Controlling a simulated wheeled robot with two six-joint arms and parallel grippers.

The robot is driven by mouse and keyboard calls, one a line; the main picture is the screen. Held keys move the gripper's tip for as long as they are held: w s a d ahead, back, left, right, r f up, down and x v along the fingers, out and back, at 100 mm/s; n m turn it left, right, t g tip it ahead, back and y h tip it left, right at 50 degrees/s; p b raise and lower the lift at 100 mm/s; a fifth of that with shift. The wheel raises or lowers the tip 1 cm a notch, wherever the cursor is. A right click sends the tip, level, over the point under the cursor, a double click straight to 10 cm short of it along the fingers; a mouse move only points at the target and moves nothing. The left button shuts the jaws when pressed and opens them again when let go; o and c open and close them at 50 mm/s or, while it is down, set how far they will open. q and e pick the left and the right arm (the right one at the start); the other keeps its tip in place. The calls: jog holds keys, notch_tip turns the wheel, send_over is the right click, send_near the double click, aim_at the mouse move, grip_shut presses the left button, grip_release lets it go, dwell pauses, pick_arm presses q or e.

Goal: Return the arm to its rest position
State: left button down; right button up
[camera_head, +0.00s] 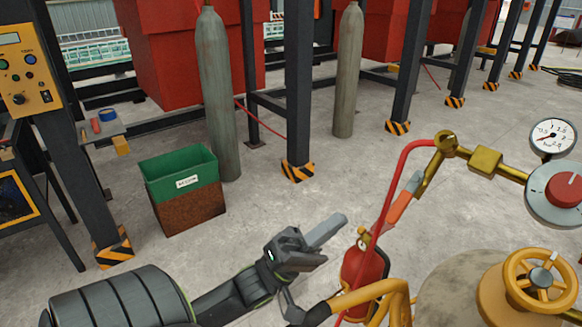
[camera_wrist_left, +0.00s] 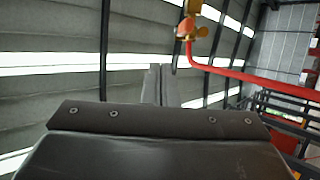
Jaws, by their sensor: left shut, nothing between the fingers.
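My left arm comes in from the bottom left in the head view. Its gripper (camera_head: 328,229) is shut and empty, with the fingers pointing up and to the right. The red hose (camera_wrist_left: 255,76) and a brass fitting (camera_wrist_left: 190,25) also show there, above and to the right of the fingers. My right gripper is in neither view.
A gas tank with a yellow valve wheel (camera_head: 541,282), a regulator (camera_head: 560,190) and a gauge (camera_head: 553,138) fills the lower right. A green and rust-brown bin (camera_head: 180,188) stands at left. Grey cylinders (camera_head: 216,95) and dark posts (camera_head: 298,90) stand behind. Open floor lies between.

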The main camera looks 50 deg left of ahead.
pick_arm(q)
jog(key=s+a, duration=0.3)
jog(key=s, duration=0.2)
jog(key=shift+s+a, duration=0.25)
jog(key=shift+a, duration=0.1)
